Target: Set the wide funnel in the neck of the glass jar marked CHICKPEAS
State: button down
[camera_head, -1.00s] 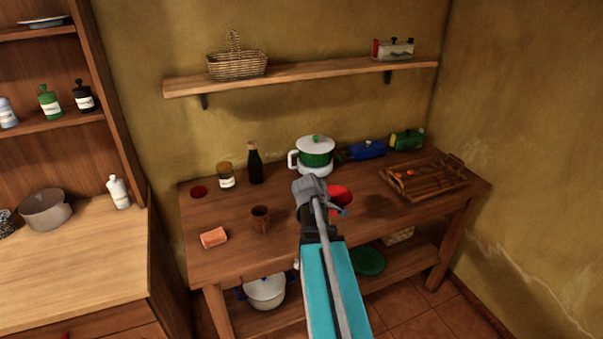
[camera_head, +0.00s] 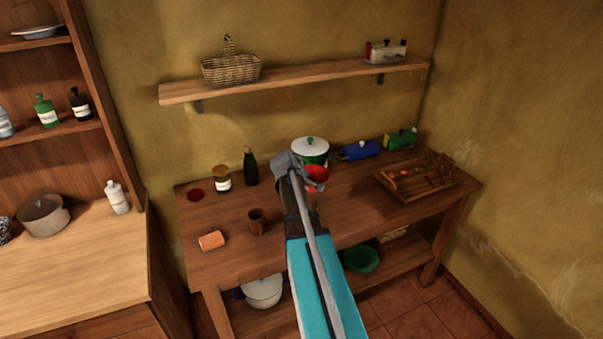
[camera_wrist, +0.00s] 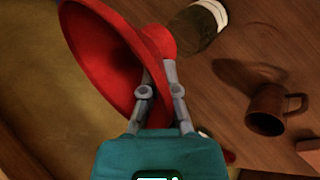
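The red wide funnel (camera_head: 317,174) is in my gripper, above the back of the brown table. In the wrist view the funnel (camera_wrist: 110,62) is tilted, its wide mouth to the left, and my gripper (camera_wrist: 158,80) is shut on it near its narrow part. A glass jar (camera_head: 222,181) with a pale label and a yellowish top stands on the table, left of the funnel and apart from it. The label is too small to read. A glass vessel (camera_wrist: 199,26) with a pale label shows beside the funnel in the wrist view; I cannot tell which one it is.
A dark bottle (camera_head: 250,167) stands just right of the jar. A brown mug (camera_head: 258,221) and an orange block (camera_head: 211,241) are in front. A white-and-green pot (camera_head: 310,150) is behind my gripper, and a wooden tray (camera_head: 398,191) is at right. A shelf (camera_head: 300,80) hangs above.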

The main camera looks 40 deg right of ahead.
jog(key=w, duration=0.1)
jog(key=w+r, duration=0.1)
jog(key=shift+w+d+r+p, duration=0.1)
jog(key=shift+w+r+p, duration=0.05)
jog(key=shift+w+p, duration=0.2)
jog(key=shift+f+b, duration=0.25)
jog(key=shift+b, duration=0.05)
jog(key=shift+f+b, duration=3.25)
jog(key=shift+f+b, duration=1.2)
jog(key=c, duration=0.7)
grip_release()
jog(key=o, duration=0.4)
